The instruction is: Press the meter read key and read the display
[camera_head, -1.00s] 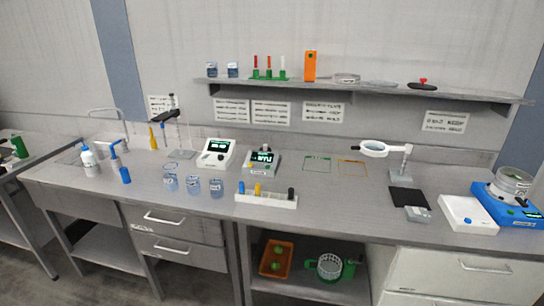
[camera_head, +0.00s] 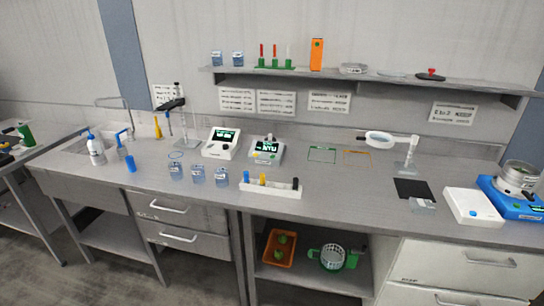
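Two bench instruments with lit displays stand side by side behind the beakers. The left one is a white meter (camera_head: 221,143) with a sloped face, a dark screen with light digits too small to read, and small keys below. The right one is a grey meter (camera_head: 265,151) whose green-lit screen seems to show "NTU", with a yellow key and a green key low on its front. I cannot tell which key is the read key, as labels are too small. My gripper is not in view.
Several glass beakers (camera_head: 198,175) and a white rack (camera_head: 270,190) with coloured-capped vials stand in front of the meters. A shelf (camera_head: 360,76) runs above. Clear bench lies right of the rack.

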